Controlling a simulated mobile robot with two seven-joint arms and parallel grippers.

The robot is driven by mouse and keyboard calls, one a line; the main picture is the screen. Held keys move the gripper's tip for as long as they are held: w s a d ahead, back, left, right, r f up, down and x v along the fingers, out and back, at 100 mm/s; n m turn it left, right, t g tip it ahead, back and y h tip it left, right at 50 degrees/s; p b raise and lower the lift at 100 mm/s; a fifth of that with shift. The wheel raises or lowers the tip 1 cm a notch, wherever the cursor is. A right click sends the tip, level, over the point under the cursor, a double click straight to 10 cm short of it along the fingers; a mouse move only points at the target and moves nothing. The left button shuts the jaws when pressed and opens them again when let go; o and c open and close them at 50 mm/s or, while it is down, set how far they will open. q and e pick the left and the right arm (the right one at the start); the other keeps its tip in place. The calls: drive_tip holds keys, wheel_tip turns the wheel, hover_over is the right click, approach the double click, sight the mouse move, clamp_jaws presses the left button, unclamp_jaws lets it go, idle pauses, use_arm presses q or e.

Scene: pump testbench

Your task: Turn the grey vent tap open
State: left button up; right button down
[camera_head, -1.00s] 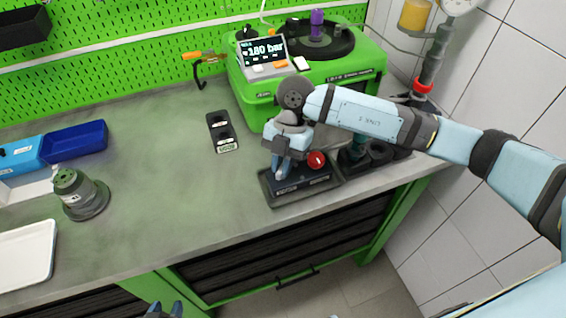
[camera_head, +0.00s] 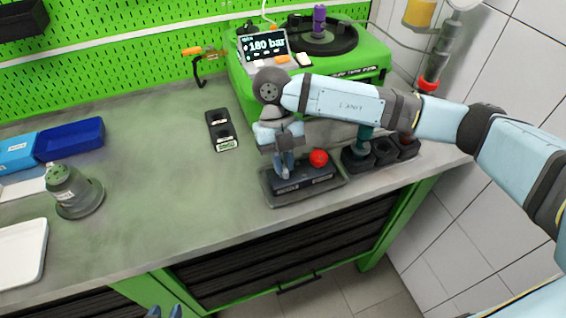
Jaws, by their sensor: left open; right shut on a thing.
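A dark block (camera_head: 318,186) with a red knob (camera_head: 318,158) sits on the workbench near its front edge. My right gripper (camera_head: 285,171) points down onto the left part of this block, left of the red knob. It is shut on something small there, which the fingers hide. From its place this is the grey vent tap, but I cannot see its handle or how far it is turned. My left gripper (camera_head: 164,312) just shows at the bottom edge, below the bench front, open and empty; only its fingertips are in view.
A dark stand with round holders (camera_head: 385,152) is close right of the block. The middle-left bench is clear.

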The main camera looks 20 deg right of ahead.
drive_tip(key=shift+n, duration=0.3)
drive_tip(key=c, duration=1.1)
unclamp_jaws()
drive_tip(key=shift+c, duration=0.2)
drive_tip(key=v, duration=1.4)
drive_tip(key=shift+a+b, duration=0.15)
drive_tip(key=shift+b, duration=0.15)
drive_tip(key=shift+s, duration=0.1)
